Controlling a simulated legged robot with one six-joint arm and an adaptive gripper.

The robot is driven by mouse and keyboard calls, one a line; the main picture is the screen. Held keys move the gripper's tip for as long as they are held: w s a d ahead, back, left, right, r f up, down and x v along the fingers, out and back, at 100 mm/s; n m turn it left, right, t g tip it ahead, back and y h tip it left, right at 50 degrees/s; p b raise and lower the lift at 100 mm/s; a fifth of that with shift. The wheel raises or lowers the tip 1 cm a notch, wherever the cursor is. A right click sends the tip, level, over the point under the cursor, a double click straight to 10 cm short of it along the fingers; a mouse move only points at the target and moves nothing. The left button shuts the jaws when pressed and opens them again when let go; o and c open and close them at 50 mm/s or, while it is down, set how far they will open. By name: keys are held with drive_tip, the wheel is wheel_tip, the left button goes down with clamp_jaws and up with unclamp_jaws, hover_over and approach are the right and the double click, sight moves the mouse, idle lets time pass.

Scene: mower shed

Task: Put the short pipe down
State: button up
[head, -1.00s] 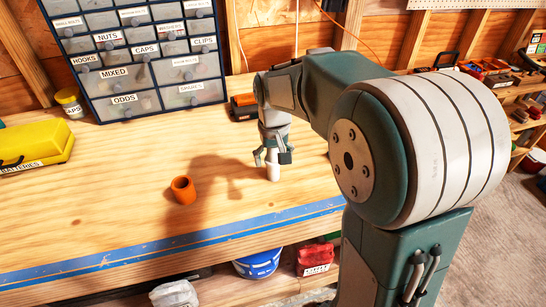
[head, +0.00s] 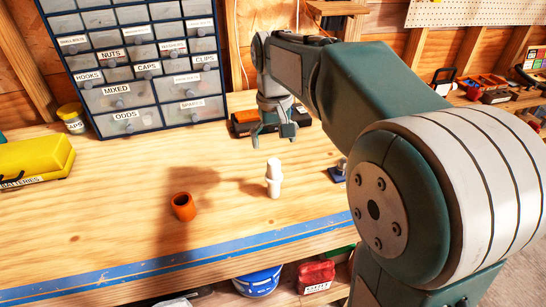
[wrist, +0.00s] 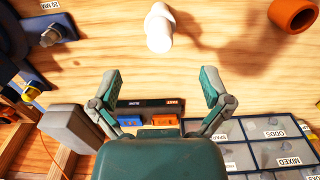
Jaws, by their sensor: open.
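The short pipe is most likely the white pipe piece (head: 273,178), which stands upright on the wooden workbench (head: 110,220). It also shows in the wrist view (wrist: 159,28), clear of my fingers. A short orange pipe-like piece (head: 183,207) stands on the bench to its left, and shows at the top right of the wrist view (wrist: 292,14). My gripper (head: 272,137) is open and empty, above and behind the white piece, apart from it. Its two spread fingers show in the wrist view (wrist: 160,92).
A labelled drawer cabinet (head: 140,70) stands at the back of the bench. A black and orange box (head: 245,122) lies behind my gripper. A yellow case (head: 35,160) is at the left. Blue tape (head: 150,267) runs along the front edge. The bench's middle is mostly clear.

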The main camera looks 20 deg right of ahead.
drive_tip(key=shift+r, duration=0.7)
drive_tip(key=s+f+t, duration=0.2)
drive_tip(key=s, duration=0.8)
drive_tip(key=s+f+t, duration=0.2)
drive_tip(key=s+t, duration=0.1)
drive_tip(key=s, duration=0.7)
drive_tip(key=shift+t, duration=0.3)
idle(1.8)
